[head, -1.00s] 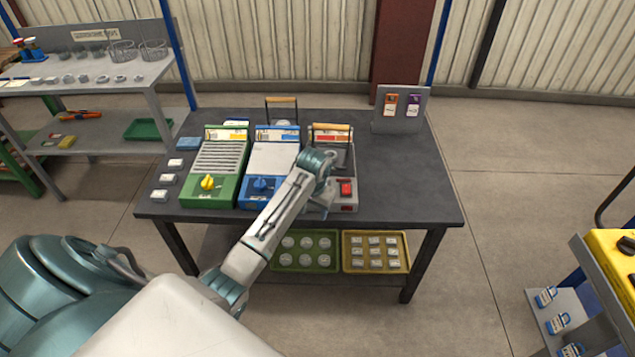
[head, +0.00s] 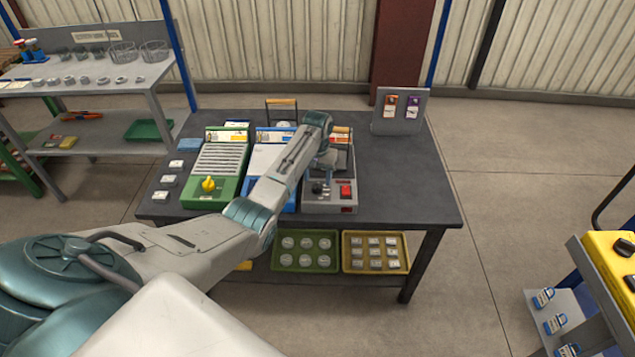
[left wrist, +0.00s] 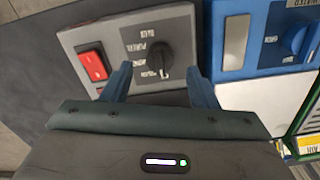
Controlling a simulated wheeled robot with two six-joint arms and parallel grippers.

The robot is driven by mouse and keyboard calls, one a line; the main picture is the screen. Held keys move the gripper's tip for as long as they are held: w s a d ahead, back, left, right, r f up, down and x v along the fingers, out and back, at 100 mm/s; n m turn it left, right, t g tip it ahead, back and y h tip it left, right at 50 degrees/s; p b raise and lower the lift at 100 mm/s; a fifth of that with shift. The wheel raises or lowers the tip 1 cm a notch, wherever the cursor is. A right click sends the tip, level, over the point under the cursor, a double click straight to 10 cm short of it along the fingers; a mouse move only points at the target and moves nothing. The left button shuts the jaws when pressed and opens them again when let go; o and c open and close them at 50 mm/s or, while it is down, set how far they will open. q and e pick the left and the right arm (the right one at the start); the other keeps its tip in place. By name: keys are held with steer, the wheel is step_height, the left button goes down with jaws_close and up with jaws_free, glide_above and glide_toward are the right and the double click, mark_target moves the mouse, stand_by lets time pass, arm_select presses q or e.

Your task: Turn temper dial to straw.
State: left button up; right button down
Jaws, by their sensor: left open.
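A black dial (left wrist: 159,60) sits on the grey unit (head: 330,208), with printed labels around it too blurred to read surely. The dial also shows in the head view (head: 318,188), at the unit's front. My left gripper (left wrist: 159,78) is open and empty, its two fingers spread to either side of the dial in the left wrist view; contact cannot be told. In the head view the left gripper (head: 325,160) is just behind the dial, partly hidden by my arm. My right gripper is not in view.
A red rocker switch (left wrist: 93,65) is beside the dial. A blue unit (left wrist: 261,60) with a blue knob (left wrist: 299,40) stands close by. A green unit (head: 222,188) has a yellow knob (head: 208,184).

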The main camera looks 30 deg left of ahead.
mark_target(318, 184)
arm_select(q)
steer(key=shift+f, duration=1.75)
steer(key=c, duration=1)
steer(key=shift+o, duration=0.2)
steer(key=shift+m, duration=0.3)
steer(key=m+p, duration=0.1)
steer(key=m, duration=0.1)
steer(key=shift+r+m, duration=0.1)
steer(key=shift+m, duration=0.2)
steer(key=shift+m+p, duration=0.7)
steer(key=shift+m, duration=1.6)
